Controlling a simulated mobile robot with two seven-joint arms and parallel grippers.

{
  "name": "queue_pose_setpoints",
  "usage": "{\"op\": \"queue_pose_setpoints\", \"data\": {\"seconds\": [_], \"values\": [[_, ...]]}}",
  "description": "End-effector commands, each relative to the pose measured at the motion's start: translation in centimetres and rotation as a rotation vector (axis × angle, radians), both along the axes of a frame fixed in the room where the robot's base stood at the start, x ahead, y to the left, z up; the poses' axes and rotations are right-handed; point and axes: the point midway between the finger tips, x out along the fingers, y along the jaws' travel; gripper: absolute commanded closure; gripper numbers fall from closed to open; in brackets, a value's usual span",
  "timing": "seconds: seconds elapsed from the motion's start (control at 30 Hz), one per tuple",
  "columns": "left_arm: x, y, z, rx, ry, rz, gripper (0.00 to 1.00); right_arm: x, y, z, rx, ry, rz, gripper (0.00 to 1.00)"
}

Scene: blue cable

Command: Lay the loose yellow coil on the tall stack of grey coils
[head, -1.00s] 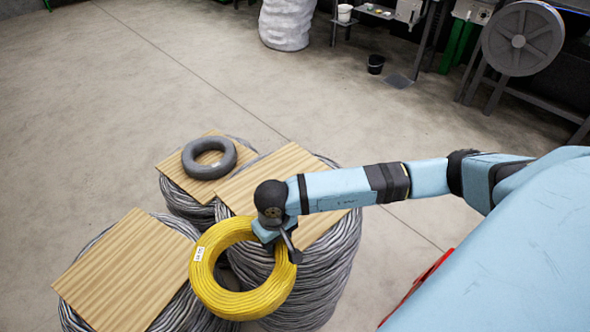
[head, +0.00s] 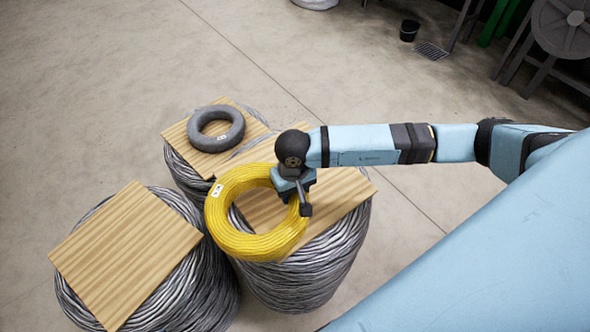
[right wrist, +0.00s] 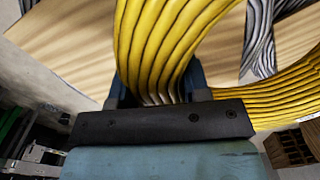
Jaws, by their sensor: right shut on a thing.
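The yellow coil (head: 222,222) is a ring with a white label, over the middle stack of grey coils (head: 312,272) and partly past the left edge of its wooden board (head: 345,192). My right gripper (head: 298,192) is shut on the coil's right side. The right wrist view shows the yellow strands (right wrist: 175,40) between the fingers (right wrist: 160,92), with the wood behind. I cannot tell whether the coil touches the board. My left gripper is not in view.
A small grey coil (head: 236,132) lies on the board of the back left stack (head: 184,172). A front left stack (head: 205,280) carries a bare wooden board (head: 125,255). Open concrete floor (head: 440,260) surrounds the stacks. A black bucket (head: 409,31) stands far back.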

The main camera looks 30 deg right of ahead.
Motion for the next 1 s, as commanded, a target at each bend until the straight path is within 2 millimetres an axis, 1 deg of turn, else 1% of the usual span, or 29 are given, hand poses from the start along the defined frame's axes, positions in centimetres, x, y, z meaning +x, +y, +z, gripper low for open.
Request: {"op": "queue_pose_setpoints", "data": {"seconds": [0.03, 0.2, 0.5, 1.0], "values": [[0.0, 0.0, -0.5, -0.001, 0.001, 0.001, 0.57, 0.5, 0.4, 0.3, 0.008, -0.008, -0.052, 1.0], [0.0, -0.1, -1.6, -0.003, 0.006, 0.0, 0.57, 1.5, 1.3, 1.4, 0.017, -0.003, -0.324, 1.0], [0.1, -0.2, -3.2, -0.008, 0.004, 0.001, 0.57, 3.1, 2.8, 3.7, 0.024, 0.012, -0.845, 1.0], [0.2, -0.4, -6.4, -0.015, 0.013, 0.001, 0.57, 4.7, 5.1, 7.7, 0.019, 0.033, -1.693, 1.0]]}}
